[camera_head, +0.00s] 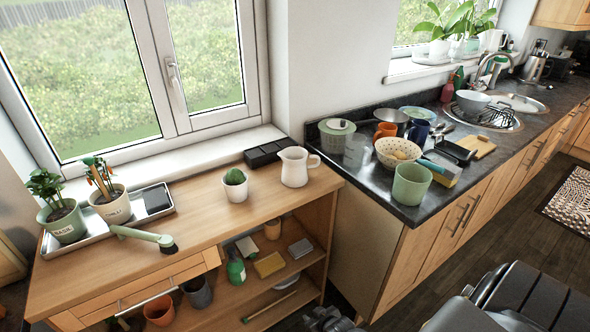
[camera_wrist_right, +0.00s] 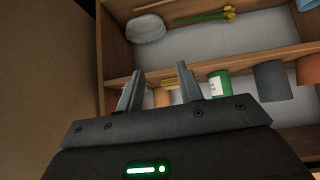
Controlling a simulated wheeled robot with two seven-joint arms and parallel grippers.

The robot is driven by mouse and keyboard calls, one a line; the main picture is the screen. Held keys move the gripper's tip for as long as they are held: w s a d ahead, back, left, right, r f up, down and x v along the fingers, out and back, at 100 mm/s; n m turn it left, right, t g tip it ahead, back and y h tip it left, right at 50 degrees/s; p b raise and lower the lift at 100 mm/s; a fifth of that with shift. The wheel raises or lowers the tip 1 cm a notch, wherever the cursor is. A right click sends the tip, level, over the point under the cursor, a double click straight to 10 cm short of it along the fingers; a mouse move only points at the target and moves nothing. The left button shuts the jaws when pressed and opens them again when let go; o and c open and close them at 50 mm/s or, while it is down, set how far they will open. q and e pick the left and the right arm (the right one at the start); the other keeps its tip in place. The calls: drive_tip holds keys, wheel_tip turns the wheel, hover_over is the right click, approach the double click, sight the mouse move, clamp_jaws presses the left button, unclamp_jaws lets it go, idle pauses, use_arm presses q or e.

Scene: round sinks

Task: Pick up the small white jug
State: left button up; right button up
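The small white jug (camera_head: 294,168) stands upright on the wooden worktop near its right end, with its handle to the right. My right gripper (camera_head: 331,320) shows only partly at the bottom edge of the head view, low in front of the shelf unit and well below the jug. In the right wrist view its two fingers (camera_wrist_right: 160,88) are apart with nothing between them, facing the open shelves. The jug does not show in the right wrist view. My left gripper is not in view.
A potted cactus (camera_head: 235,185) stands left of the jug and a black tray (camera_head: 268,153) lies behind it. A green pot (camera_head: 411,184) and several dishes crowd the dark counter at right. The worktop in front of the jug is clear.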

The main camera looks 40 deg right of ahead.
drive_tip(key=w+d+r+m+t+h, duration=0.1)
drive_tip(key=w+d+r+t, duration=0.1)
drive_tip(key=w+d+r, duration=0.5)
drive_tip(key=w+r+m+t+h, duration=0.15)
drive_tip(key=w+r, duration=0.25)
drive_tip(key=r, duration=0.8)
drive_tip(key=t+h, duration=0.3)
drive_tip(key=t, duration=0.2)
approach(319, 163)
drive_tip(key=shift+m, duration=0.45)
drive_tip(key=p+x, duration=0.3)
drive_tip(key=x, duration=0.4)
drive_tip(key=shift+w+d+r+p, duration=0.1)
drive_tip(key=shift+w+r+p, duration=0.05)
drive_tip(key=shift+w+p, duration=0.15)
drive_tip(key=shift+w+d, duration=0.15)
drive_tip(key=shift+w, duration=0.2)
drive_tip(key=shift+y, duration=0.25)
clamp_jaws()
